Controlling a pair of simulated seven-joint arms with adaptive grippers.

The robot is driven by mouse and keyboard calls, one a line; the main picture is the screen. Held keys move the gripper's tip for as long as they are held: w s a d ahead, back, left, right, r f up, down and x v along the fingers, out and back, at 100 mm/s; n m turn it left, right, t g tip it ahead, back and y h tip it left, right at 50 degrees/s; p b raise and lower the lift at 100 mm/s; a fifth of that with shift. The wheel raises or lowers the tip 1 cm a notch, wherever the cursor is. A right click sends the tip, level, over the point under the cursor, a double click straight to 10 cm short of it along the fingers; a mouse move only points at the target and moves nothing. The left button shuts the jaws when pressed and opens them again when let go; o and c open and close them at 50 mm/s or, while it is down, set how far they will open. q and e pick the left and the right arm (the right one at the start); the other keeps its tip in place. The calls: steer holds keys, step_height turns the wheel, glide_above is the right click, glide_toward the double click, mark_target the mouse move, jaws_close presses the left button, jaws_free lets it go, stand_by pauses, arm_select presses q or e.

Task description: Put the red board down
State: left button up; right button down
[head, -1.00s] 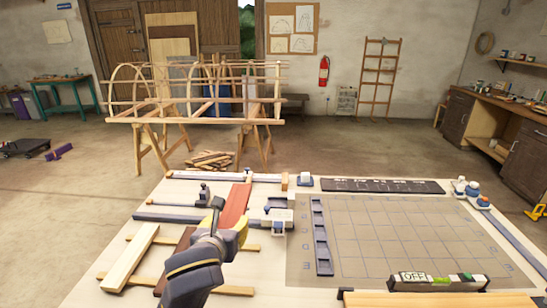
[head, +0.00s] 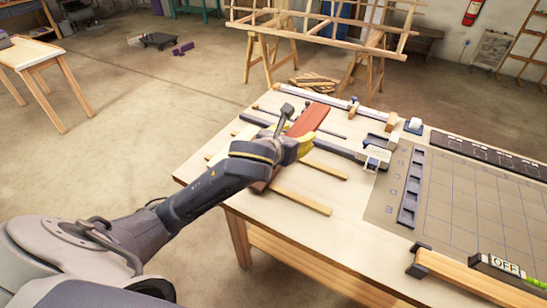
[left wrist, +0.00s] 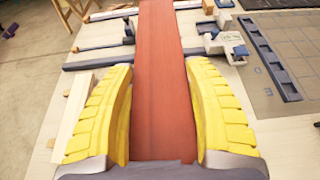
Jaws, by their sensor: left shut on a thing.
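The red board (head: 309,119) is long, flat and reddish-brown, over the left part of the workbench. My left gripper (head: 303,143) is shut on it near its middle. In the left wrist view the red board (left wrist: 160,85) runs lengthwise between the two yellow fingers of my left gripper (left wrist: 165,110) and past the top edge. I cannot tell whether its underside touches the strips or the clamp bars below it. My arm and gripper hide much of its near part in the head view. My right gripper is not in view.
A pale board (left wrist: 75,110) lies left of the gripper. Wooden strips (head: 300,200) and dark clamp bars (head: 335,148) lie across the bench (head: 240,195). A grey slotted rail (head: 411,190) and a gridded mat (head: 470,205) are to the right. The left bench edge is close to my arm.

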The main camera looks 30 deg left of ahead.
mark_target(289, 189)
arm_select(q)
steer(key=shift+a+f, duration=0.1)
steer(key=shift+a, duration=0.25)
step_height(289, 189, down, 19)
steer(key=shift+a, duration=0.1)
stand_by(0.4)
steer(key=shift+f, duration=0.15)
steer(key=o, duration=1)
steer(key=shift+s, duration=0.15)
steer(key=shift+o, duration=0.5)
steer(key=v, duration=1.2)
